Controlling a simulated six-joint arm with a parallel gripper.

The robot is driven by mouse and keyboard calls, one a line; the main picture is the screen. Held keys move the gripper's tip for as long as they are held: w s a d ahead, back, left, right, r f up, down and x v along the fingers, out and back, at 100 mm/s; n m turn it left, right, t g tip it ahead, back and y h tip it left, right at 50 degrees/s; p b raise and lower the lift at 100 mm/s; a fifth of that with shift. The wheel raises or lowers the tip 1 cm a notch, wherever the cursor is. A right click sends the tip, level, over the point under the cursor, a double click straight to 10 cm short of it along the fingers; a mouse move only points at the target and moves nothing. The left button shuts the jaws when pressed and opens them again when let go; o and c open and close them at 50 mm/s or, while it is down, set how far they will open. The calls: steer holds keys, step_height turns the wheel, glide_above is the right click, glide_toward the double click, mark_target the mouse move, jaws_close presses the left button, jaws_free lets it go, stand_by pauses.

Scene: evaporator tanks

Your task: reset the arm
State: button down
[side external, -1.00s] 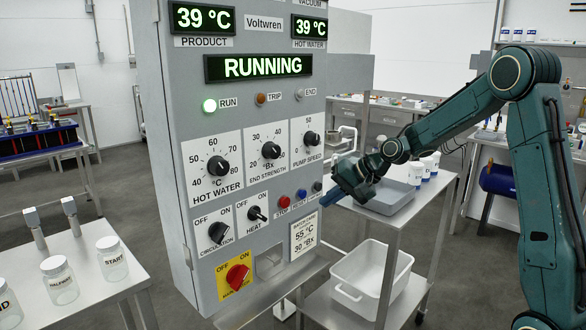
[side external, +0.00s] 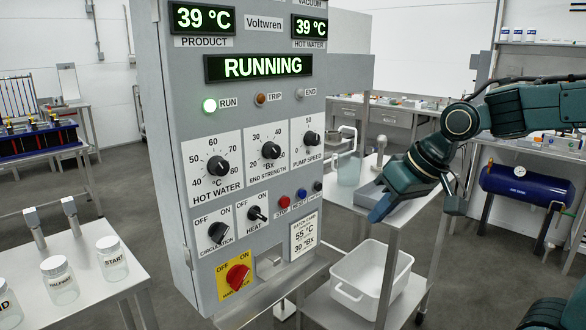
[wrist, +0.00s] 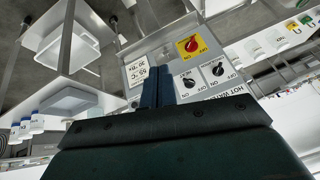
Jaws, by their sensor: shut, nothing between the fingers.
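My gripper (side external: 378,213) is shut and empty. In the side external view it is in the air right of the grey control panel (side external: 258,110), apart from it, with blue fingertips pointing down and left. In the wrist view the shut fingers (wrist: 158,88) point toward the lower part of the panel, with the red main switch (wrist: 193,44) beyond them. Product and hot water both read 39 °C.
A cart behind my gripper carries a grey tray (side external: 402,208) on top and a white tub (side external: 345,290) below. Labelled jars (side external: 111,258) stand on the left table. A blue air tank (side external: 530,186) is at the right. Open floor lies between the benches.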

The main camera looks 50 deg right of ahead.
steer(key=s+n, duration=0.2)
steer(key=s, duration=0.9)
steer(key=shift+s+a+f+g+h, duration=0.15)
steer(key=shift+a+f+g+h, duration=0.2)
steer(key=shift+f+h, duration=0.1)
stand_by(0.4)
